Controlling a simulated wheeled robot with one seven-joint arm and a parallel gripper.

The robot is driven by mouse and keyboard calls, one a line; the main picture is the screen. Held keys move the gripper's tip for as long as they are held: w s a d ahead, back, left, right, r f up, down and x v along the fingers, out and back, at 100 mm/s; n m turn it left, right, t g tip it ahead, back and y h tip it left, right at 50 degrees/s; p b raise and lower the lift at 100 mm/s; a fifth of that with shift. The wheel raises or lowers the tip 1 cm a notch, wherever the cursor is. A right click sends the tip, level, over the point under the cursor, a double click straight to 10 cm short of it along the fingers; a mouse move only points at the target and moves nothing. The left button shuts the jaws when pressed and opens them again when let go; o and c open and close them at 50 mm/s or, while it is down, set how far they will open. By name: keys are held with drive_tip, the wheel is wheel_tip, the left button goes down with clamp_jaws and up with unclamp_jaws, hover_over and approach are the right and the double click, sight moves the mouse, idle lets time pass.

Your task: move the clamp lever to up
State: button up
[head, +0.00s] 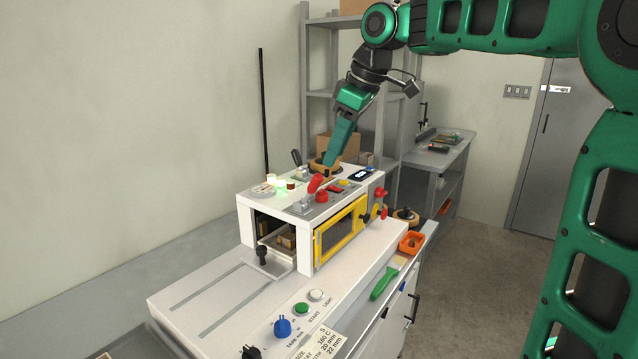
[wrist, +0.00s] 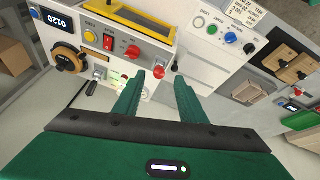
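On top of the white box former (head: 243,212) a red-handled lever (head: 315,184) leans up from a metal base near the front edge. A black-handled lever (head: 296,157) stands tilted at the back. I see no label showing which is the clamp lever. In the wrist view the red handle (wrist: 176,67) shows just beyond and between my fingers, and the black handle (wrist: 99,74) lies to their left. My gripper (head: 328,163) points down over the back of the machine top. In the wrist view my gripper (wrist: 158,86) is open, with nothing visible between the fingers.
A red mushroom button (wrist: 134,51), a red rocker switch (wrist: 108,42) and a yellow button (wrist: 90,36) sit close by. A yellow-framed window (head: 340,231) fronts the machine. A shelf rack (head: 305,80) stands behind.

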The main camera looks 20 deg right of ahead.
sight(320, 173)
drive_tip(key=shift+n, duration=0.4)
drive_tip(key=x, duration=0.7)
drive_tip(key=w+a+x, duration=0.1)
drive_tip(key=x, duration=0.2)
drive_tip(key=shift+c, duration=0.2)
